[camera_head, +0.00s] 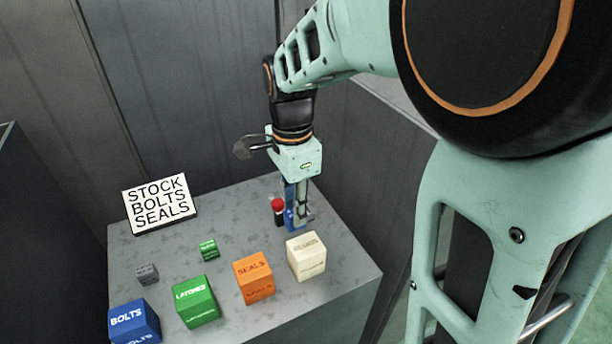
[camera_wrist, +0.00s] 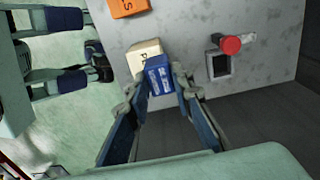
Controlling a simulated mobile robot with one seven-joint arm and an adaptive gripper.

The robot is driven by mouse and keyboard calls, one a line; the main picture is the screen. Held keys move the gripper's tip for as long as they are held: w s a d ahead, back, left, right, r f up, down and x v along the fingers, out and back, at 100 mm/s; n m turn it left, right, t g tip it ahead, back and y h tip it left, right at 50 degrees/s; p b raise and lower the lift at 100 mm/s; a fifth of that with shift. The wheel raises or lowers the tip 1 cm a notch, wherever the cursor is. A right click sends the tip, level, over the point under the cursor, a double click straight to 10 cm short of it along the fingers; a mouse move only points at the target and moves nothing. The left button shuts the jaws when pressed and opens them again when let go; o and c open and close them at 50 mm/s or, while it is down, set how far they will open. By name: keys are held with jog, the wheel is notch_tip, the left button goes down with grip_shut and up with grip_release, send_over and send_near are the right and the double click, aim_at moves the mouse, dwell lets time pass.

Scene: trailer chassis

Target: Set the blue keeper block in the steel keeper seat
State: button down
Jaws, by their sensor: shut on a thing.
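My gripper (camera_head: 299,220) points down over the right back part of the grey table. It is shut on the blue keeper block (camera_wrist: 159,75), which sits between the fingertips in the wrist view, with pale lettering on its face. In the head view only a strip of the blue block (camera_head: 289,219) shows beside the fingers. A dark square opening with a pale grey rim (camera_wrist: 209,67), which looks like the steel keeper seat, lies right of the block in the wrist view, apart from it. I cannot make out the seat in the head view, or whether the block touches the table.
A red-topped dark object (camera_head: 278,205) stands close beside my gripper. A cream block (camera_head: 306,257), orange block (camera_head: 253,278), green block (camera_head: 196,301) and blue BOLTS block (camera_head: 134,322) line the front. Small green (camera_head: 209,250) and grey (camera_head: 147,274) blocks and a sign (camera_head: 160,204) are left.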

jog(key=shift+w+d, duration=0.15)
jog(key=w+f, duration=0.3)
jog(key=w, duration=0.1)
jog(key=w+f, duration=0.2)
jog(key=w, duration=0.2)
jog(key=w+d+f, duration=0.1)
jog(key=w+f, duration=0.2)
jog(key=w, duration=0.1)
jog(key=shift+w+f, duration=0.3)
jog(key=shift+w+d+f, duration=0.1)
jog(key=shift+w+f, duration=0.35)
jog(key=shift+f, duration=0.1)
jog(key=shift+w+f, duration=0.15)
jog(key=shift+f, duration=1.45)
